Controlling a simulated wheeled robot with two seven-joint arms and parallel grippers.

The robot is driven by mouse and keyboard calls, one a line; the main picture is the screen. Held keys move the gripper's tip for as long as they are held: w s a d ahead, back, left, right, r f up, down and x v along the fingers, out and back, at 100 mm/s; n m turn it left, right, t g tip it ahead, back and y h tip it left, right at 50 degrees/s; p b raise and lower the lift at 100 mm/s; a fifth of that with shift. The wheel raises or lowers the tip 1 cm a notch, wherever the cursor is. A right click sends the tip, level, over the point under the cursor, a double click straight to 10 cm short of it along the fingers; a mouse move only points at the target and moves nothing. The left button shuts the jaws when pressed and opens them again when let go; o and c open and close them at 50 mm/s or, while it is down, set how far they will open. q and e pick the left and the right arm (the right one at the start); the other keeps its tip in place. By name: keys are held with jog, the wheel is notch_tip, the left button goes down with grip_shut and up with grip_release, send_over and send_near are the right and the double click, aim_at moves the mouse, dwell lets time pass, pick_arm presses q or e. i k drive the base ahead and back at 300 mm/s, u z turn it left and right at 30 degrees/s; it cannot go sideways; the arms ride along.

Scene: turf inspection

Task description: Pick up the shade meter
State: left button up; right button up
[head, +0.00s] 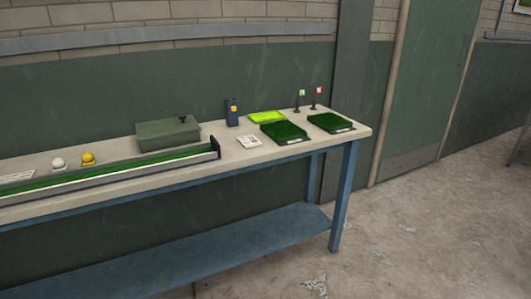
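A small upright dark blue handheld device with a yellow patch, which looks like the shade meter (232,112), stands on the workbench in the head view. It is near the back edge of the top, right of a green box and left of a bright green flat piece. Nothing covers it from this side. Neither of my grippers shows in the head view.
The workbench top (216,164) also holds a green box (160,137), a long green-surfaced channel along the front, white (59,164) and yellow (88,159) balls, a card (249,141), turf trays (283,132) (330,123) and two small flags. Floor is clear at right.

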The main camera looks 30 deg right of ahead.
aim_at(231, 118)
jog(key=u, duration=0.7)
jog(key=k, duration=0.2)
jog(key=z, duration=1.65)
jog(key=i, duration=1.35)
jog(key=u, duration=0.5)
jog(key=k, duration=0.5)
jog(key=z, duration=1)
jog(key=i, duration=0.65)
jog(key=u, duration=0.45)
